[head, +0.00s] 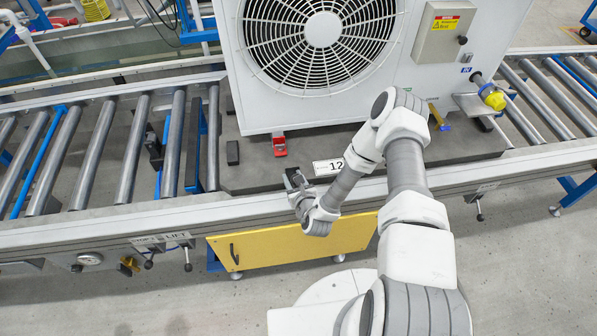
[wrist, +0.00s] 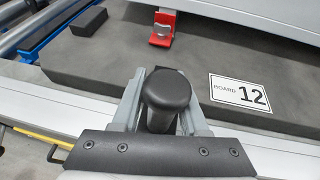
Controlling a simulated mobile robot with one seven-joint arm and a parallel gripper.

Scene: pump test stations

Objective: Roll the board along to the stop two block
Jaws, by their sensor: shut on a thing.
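The dark grey board (head: 470,148) lies on the roller line and carries a large white fan unit (head: 400,50). Its label (head: 328,167) reads BOARD 12, also clear in the wrist view (wrist: 238,94). My gripper (head: 293,180) is at the board's front edge, left of the label. In the wrist view, my gripper (wrist: 166,108) is shut on an upright black knob (wrist: 166,90), with a grey finger on either side. How the knob joins the board is hidden. No stop block can be named for sure; a dark piece (head: 154,148) sits among the rollers to the left.
Bare rollers (head: 85,155) run left of the board, and more (head: 545,95) lie right. A small black block (head: 232,152) and a red clamp (head: 279,144) are near the board's left part. The silver front rail (head: 100,228) has small levers below it, beside a yellow panel (head: 290,245).

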